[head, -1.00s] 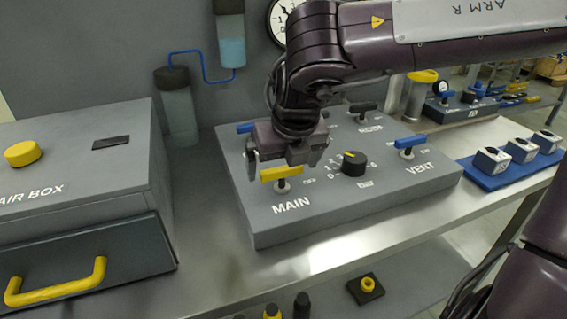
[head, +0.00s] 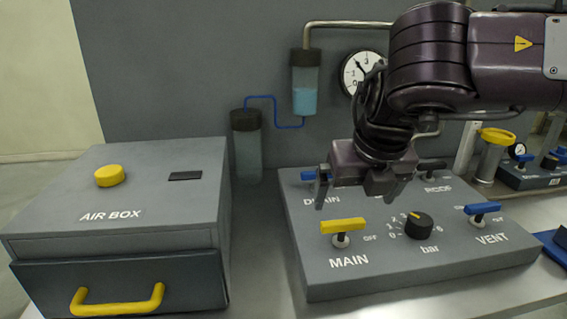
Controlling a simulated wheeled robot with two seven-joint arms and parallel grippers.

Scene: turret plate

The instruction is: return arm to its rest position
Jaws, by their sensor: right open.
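My right gripper (head: 350,196) hangs fingers-down over the grey control panel (head: 330,282). It is open, with nothing between its fingers. Its arm comes in from the upper right. The yellow MAIN lever (head: 343,225) lies just below and in front of the fingers in the picture, with a visible gap. The black bar knob (head: 419,226) is to the right of that lever. The blue VENT lever (head: 482,208) is at the panel's right. The blue DRAIN lever (head: 308,175) is partly hidden behind the gripper. My left gripper is not in view.
The grey air box (head: 60,225) with a yellow button (head: 109,176) and yellow drawer handle (head: 118,306) stands left. A round gauge (head: 358,70) and a blue-liquid cylinder (head: 305,95) are on the back wall. A yellow-topped post (head: 497,137) stands behind the panel at right.

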